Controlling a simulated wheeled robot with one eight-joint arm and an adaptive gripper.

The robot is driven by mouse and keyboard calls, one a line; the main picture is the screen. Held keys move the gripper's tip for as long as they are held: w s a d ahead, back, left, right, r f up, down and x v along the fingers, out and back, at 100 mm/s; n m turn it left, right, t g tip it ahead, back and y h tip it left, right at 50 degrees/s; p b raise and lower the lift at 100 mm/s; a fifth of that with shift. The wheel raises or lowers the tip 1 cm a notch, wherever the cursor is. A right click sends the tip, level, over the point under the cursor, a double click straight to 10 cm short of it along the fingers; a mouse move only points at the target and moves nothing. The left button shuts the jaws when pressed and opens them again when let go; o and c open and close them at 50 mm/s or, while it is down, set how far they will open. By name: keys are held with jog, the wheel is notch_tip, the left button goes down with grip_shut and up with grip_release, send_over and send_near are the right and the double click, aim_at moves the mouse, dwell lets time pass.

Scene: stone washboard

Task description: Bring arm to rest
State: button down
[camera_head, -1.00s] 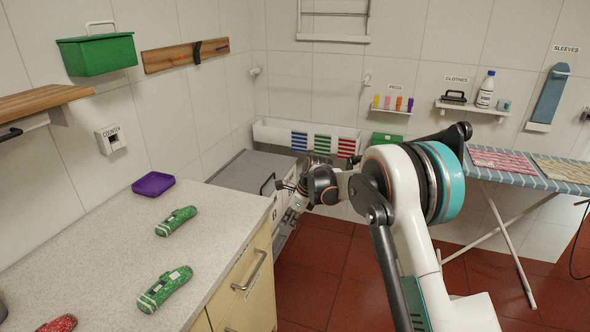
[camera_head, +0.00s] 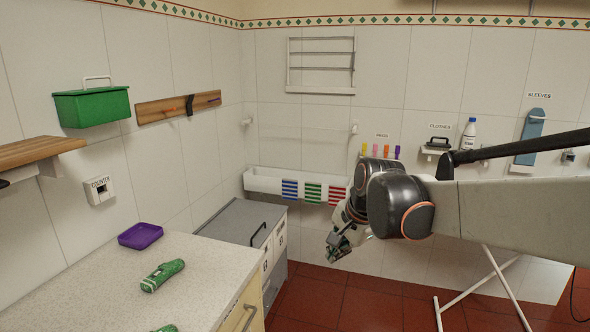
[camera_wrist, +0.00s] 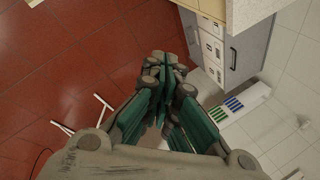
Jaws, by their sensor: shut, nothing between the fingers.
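My gripper (camera_head: 338,246) hangs at the end of my arm, in the middle of the head view, to the right of the grey cabinet and in front of the white tiled wall. It points down and to the left over the red floor. In the wrist view my gripper (camera_wrist: 168,75) shows its fingers close together, with nothing between them. My arm reaches in from the right side of the head view and hides part of the wall and the ironing board area.
A counter (camera_head: 205,262) at the left holds a purple tray (camera_head: 140,236) and green rolled items (camera_head: 162,275). A grey cabinet (camera_head: 240,222) stands beyond it. A white wall trough (camera_head: 265,181) with striped cloths is behind my gripper. The red floor (camera_head: 330,300) below is clear.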

jog(key=s+d+n+t, duration=0.1)
jog(key=s+d+n, duration=0.2)
jog(key=s, duration=0.5)
jog(key=s+d+f+n+t+h, duration=0.1)
jog(key=s+d+n, duration=0.2)
jog(key=s, duration=0.5)
jog(key=s+d+f+n+h, duration=0.1)
jog(key=s+d+n, duration=0.3)
jog(key=s, duration=0.5)
jog(key=shift+f+n+t, duration=0.25)
jog(key=shift+n+t, duration=0.15)
